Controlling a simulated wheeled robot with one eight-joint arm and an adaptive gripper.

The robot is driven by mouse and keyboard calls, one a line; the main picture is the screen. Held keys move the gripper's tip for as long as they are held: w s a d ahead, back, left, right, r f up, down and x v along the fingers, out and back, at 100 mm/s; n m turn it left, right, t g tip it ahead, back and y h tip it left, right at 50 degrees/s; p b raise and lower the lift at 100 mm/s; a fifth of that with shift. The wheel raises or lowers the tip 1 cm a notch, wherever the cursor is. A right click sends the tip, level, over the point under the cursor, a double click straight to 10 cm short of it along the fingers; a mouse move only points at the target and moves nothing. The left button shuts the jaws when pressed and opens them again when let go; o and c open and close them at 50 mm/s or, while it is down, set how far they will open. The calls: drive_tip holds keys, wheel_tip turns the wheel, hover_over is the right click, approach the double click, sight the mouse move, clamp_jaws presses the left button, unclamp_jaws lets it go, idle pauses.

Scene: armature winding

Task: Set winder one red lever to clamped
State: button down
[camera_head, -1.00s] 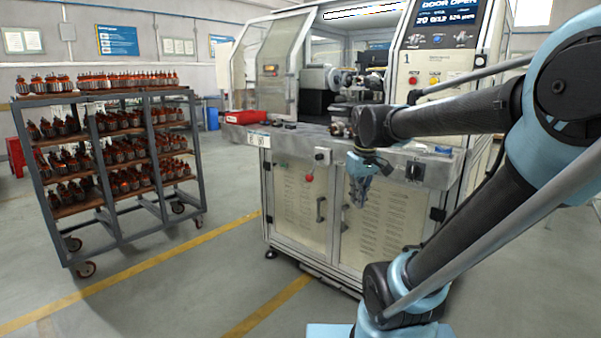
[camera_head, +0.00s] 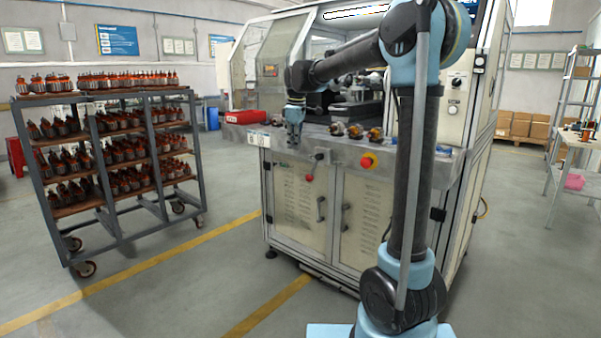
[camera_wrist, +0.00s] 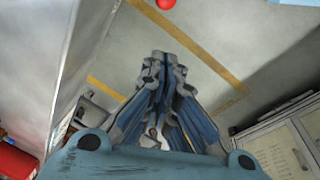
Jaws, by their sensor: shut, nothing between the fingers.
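The winder (camera_head: 300,205) is a large pale machine with a grey front ledge. Its red lever knob (camera_head: 309,178) sits on the front face, hanging below and left of a dark pivot (camera_head: 319,157). A red ball, likely this knob, is cut by the top edge of the wrist view (camera_wrist: 166,3). My gripper (camera_head: 294,143) points down at the ledge's front edge, above and left of the knob and apart from it. In the wrist view my gripper's fingers (camera_wrist: 162,58) are together and hold nothing.
A red and yellow button (camera_head: 368,160) is on the ledge front, right of the lever. A rack of armatures (camera_head: 120,205) stands left. The floor between is clear.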

sight(314, 168)
drive_tip(key=shift+w+a, duration=0.35)
drive_tip(key=shift+a, duration=0.15)
drive_tip(key=w+d+f, duration=0.1)
drive_tip(key=d+f, duration=0.2)
drive_tip(key=f, duration=0.8)
